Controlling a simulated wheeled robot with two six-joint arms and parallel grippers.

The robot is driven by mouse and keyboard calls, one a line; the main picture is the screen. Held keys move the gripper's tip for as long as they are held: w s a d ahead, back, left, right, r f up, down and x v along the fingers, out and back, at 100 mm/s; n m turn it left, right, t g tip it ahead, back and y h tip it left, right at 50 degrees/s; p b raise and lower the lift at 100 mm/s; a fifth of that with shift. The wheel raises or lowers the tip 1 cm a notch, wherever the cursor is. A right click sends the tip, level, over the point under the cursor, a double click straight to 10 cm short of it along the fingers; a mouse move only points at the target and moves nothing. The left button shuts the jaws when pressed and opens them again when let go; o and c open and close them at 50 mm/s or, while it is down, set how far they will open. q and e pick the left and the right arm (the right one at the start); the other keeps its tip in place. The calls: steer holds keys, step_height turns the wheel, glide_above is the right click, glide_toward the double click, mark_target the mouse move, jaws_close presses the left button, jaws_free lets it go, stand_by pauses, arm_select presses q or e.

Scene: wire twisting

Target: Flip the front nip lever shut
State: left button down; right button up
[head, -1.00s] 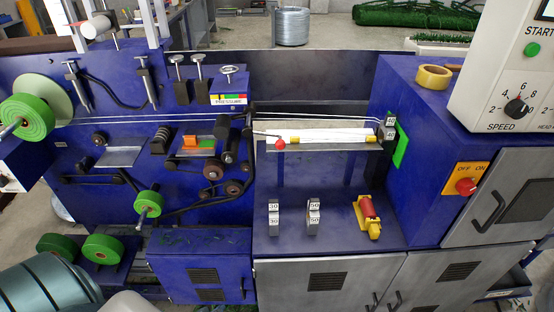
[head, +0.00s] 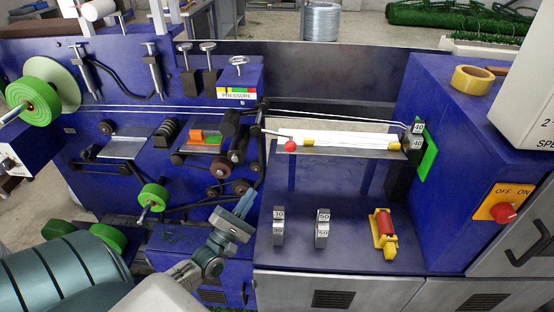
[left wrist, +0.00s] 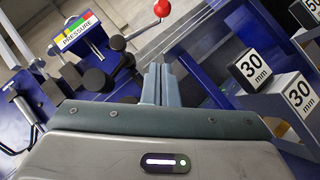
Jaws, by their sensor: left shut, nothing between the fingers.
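The nip lever is a rod with a red ball knob (head: 290,146), standing at the left end of the shelf beside the black rollers. The red knob (left wrist: 162,8) also shows at the top of the left wrist view, its rod running down-left to the black rollers (left wrist: 95,79). My left gripper (head: 247,196) is shut and empty, below and left of the knob, apart from it. In the left wrist view its closed fingers (left wrist: 160,75) point toward the knob with a gap between. My right gripper is out of view.
Number-marked blocks (head: 322,228) and a red-and-yellow tool (head: 383,232) stand on the blue deck, right of the gripper. A block marked 30 mm (left wrist: 250,70) is close at right in the wrist view. The pressure unit (head: 237,82) stands behind the rollers.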

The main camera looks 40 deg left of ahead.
arm_select(q)
steer(key=d+r+p+x, duration=0.1)
steer(key=p+x, duration=0.5)
steer(key=x, duration=0.7)
steer(key=shift+s+d+r, duration=0.2)
steer(key=shift+s+d, duration=0.25)
steer(key=shift+d, duration=0.2)
